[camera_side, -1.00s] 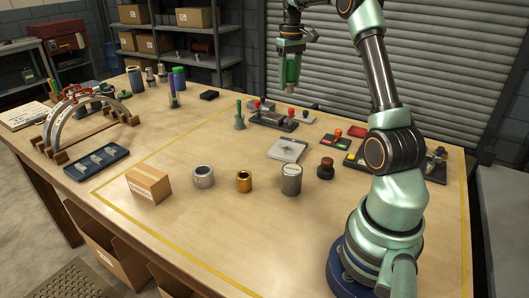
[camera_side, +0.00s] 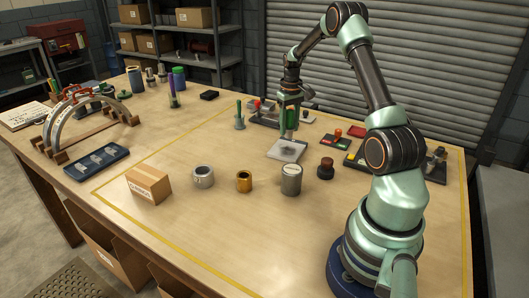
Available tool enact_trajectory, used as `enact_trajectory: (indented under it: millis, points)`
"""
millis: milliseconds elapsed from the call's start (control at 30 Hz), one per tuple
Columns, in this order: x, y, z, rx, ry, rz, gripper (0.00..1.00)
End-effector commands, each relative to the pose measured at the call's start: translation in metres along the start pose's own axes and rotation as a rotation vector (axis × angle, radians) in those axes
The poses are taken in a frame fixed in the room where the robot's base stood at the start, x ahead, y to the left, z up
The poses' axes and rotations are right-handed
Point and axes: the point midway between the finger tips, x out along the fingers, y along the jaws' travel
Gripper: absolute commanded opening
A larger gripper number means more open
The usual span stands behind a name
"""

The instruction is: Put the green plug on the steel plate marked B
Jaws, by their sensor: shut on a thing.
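My gripper (camera_side: 289,128) points down over the back of the steel plate and is shut on the green plug (camera_side: 290,118). The plug is upright between the fingers, just above or touching the plate; I cannot tell which. The steel plate (camera_side: 284,152) is a flat pale square lying on the wooden table. Any letter on it is too small to read, and the gripper hides part of its back edge. Another green upright piece (camera_side: 240,117) on a grey base stands to the left of the plate.
In front stand a steel cylinder (camera_side: 291,180), a brass ring (camera_side: 244,181), a grey ring (camera_side: 203,177) and a cardboard box (camera_side: 148,184). A dark brown knob (camera_side: 326,168) is right of the plate. Red-knobbed fixtures (camera_side: 266,114) stand behind it.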

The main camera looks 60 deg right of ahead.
Motion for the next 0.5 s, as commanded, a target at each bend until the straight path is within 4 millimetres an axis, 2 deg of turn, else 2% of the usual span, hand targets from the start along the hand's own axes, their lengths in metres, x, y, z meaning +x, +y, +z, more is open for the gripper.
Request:
enact_trajectory:
  millis: [267,500]
  points:
    - [0.037,0.000,0.001,0.000,-0.002,-0.001,0.00]
    - [0.039,0.000,0.000,0.000,0.001,0.000,0.00]
